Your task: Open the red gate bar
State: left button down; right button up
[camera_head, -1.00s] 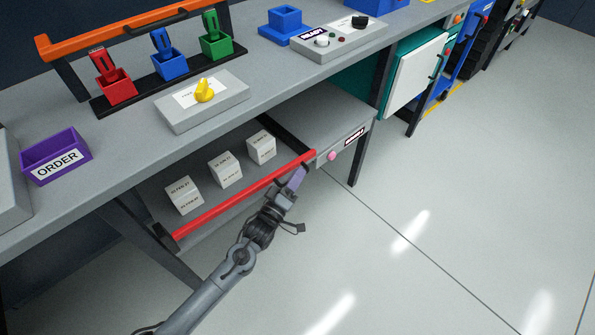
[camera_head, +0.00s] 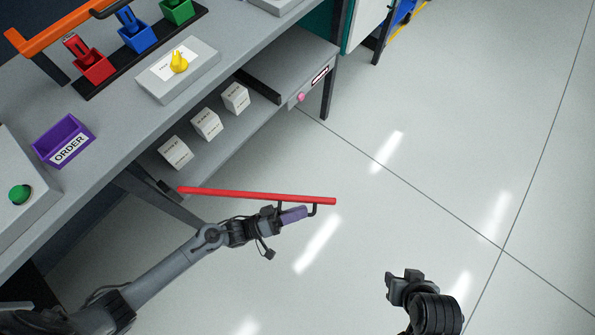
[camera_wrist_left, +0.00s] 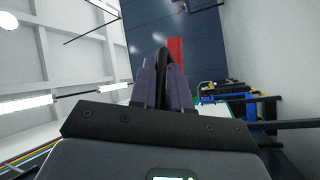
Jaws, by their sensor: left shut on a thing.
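The red gate bar (camera_head: 250,195) is swung out from the lower shelf, over the open floor, its left end still at the shelf's front left corner. My left gripper (camera_head: 306,212) is shut on the bar's dark handle near its free right end. In the left wrist view the red bar (camera_wrist_left: 176,52) shows beyond the dark handle (camera_wrist_left: 163,62), which sits between the purple fingers. My right gripper (camera_head: 392,280) is in the lower right of the head view, away from the bar; its fingers are not clear.
Several white boxes (camera_head: 207,124) stand on the lower shelf, whose front is clear of the bar. A pink button (camera_head: 300,97) is on the shelf's right end. On the bench above are a purple ORDER bin (camera_head: 64,142) and a yellow knob (camera_head: 179,62). The floor at right is free.

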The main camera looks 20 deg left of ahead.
pick_arm(q)
jog(key=s+a+m+g+h, duration=0.1)
jog(key=s+m+g+h, duration=0.2)
jog(key=s+g, duration=0.6)
jog(key=shift+s+a+m+p, duration=0.45)
jog(key=shift+s+m, duration=0.85)
jog(key=shift+s, duration=2.7)
jog(key=c, duration=1.4)
grip_release()
jog(key=shift+c, duration=0.2)
jog(key=shift+a, duration=0.1)
jog(key=v, duration=0.7)
